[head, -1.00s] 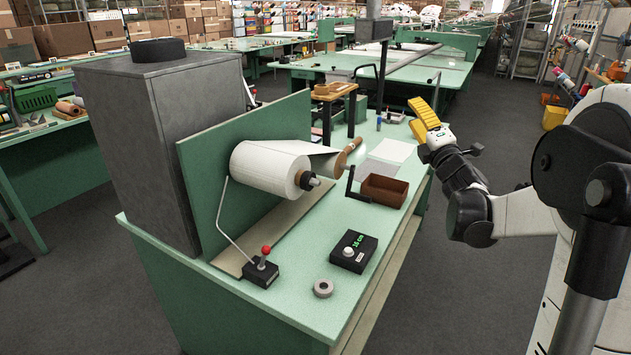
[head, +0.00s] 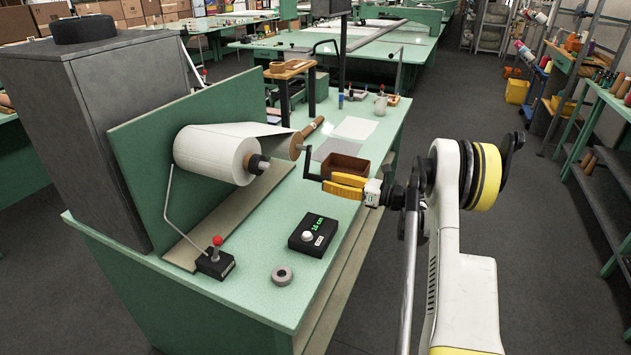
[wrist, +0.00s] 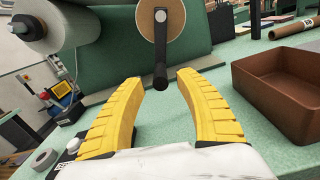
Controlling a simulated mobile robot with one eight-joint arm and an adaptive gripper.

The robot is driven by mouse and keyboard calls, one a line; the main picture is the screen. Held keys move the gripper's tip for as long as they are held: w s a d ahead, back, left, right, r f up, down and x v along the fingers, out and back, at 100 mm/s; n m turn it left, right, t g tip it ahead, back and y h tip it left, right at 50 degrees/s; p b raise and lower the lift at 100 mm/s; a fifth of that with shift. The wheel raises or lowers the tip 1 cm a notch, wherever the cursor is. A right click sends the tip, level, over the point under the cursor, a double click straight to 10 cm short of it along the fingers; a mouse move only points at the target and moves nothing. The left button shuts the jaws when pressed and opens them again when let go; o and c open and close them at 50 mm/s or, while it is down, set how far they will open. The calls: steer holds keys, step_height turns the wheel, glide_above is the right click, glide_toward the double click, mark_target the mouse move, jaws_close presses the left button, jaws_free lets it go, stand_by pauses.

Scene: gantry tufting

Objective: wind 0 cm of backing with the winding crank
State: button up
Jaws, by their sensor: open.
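The winding crank (head: 310,163) is a black arm on the end of the take-up roll (head: 288,146). In the wrist view the crank handle (wrist: 160,82) hangs below the roll's hub and appears between my yellow fingertips. My gripper (head: 330,183) is open, with its fingers at the handle on either side; I see a gap on both sides and cannot tell the exact depth. The white backing roll (head: 212,153) sits on the left, its web running to the take-up roll. A black counter box (head: 314,235) shows green digits, perhaps 16 cm, too small to be sure.
A brown open box (wrist: 275,85) stands close to the right of my gripper. A lever with a red knob (head: 217,241) and a grey ring (head: 282,276) are at the bench front. The green panel (head: 135,165) rises behind the rolls. The bench's near right is clear.

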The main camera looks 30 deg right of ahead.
mark_target(308, 175)
steer(key=b+x, duration=0.1)
steer(key=x, duration=0.4)
steer(key=shift+c, duration=0.2)
jaws_close()
steer(key=shift+w, duration=0.1)
